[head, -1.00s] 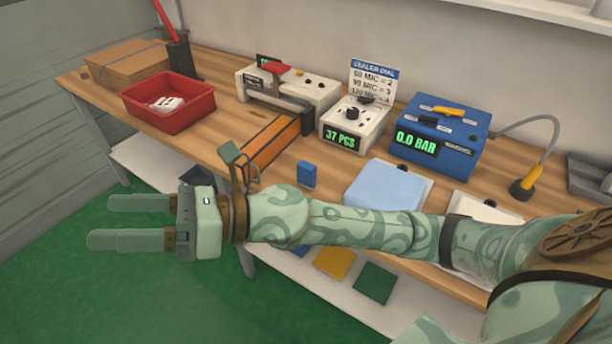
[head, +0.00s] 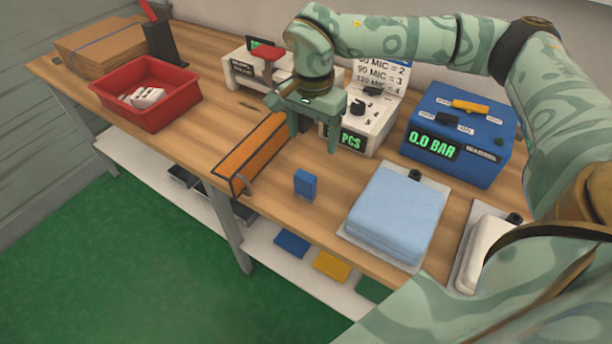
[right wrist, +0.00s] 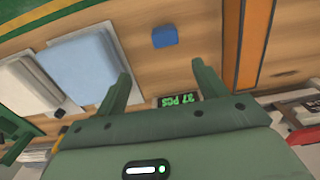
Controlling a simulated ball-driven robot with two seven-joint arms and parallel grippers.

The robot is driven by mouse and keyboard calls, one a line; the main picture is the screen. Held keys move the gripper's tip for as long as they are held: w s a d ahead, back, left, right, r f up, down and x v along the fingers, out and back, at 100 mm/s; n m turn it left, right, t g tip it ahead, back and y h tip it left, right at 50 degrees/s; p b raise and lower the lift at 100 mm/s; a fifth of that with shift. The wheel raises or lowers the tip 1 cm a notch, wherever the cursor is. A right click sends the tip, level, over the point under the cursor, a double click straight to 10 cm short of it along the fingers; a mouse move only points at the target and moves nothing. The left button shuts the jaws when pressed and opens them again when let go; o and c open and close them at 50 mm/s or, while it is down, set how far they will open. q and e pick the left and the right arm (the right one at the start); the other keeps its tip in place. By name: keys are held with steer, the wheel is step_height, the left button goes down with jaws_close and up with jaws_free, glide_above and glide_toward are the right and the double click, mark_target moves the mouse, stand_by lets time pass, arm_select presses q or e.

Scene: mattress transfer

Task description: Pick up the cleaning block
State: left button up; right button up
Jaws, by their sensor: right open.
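The small blue block (head: 305,185), which I take to be the cleaning block, stands upright on the wooden bench between the orange-faced bar and the light blue mattress. It also shows in the right wrist view (right wrist: 165,37), ahead of the fingers. My right gripper (head: 313,141) is open and empty, fingers pointing down. It is above the bench, behind the block in the head view and apart from it. In the right wrist view its fingers (right wrist: 160,72) are spread, with the block beyond their tips. My left gripper is out of view.
The orange-faced bar (head: 250,155) lies left of the block. The light blue mattress (head: 397,210) is on its right. The dial box (head: 372,125) is behind, partly hidden by my gripper; the blue pressure box (head: 458,135) stands right of it. A red tray (head: 150,95) is far left.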

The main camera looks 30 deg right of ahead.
steer(key=b, duration=0.1)
glide_above(305, 176)
steer(key=f, duration=0.5)
steer(key=shift+s+d+f, duration=0.1)
steer(key=shift+s+d, duration=0.15)
steer(key=shift+d, duration=0.05)
step_height(305, 176, down, 2)
steer(key=shift+w+d+f+b, duration=0.1)
steer(key=shift+d+f+b, duration=0.05)
steer(key=shift+f+b, duration=0.15)
steer(key=shift+f, duration=0.3)
steer(key=f, duration=0.1)
steer(key=f+b, duration=0.1)
steer(key=f, duration=0.1)
steer(key=f+b, duration=0.1)
steer(key=f, duration=0.1)
steer(key=shift+w+a, duration=0.25)
steer(key=shift+a, duration=0.15)
steer(key=shift+r, duration=0.2)
steer(key=shift+c, duration=0.9)
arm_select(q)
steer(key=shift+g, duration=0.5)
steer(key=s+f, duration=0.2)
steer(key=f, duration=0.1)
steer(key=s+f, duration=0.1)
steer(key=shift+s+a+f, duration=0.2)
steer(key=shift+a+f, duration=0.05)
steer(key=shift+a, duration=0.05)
arm_select(e)
steer(key=c, duration=0.9)
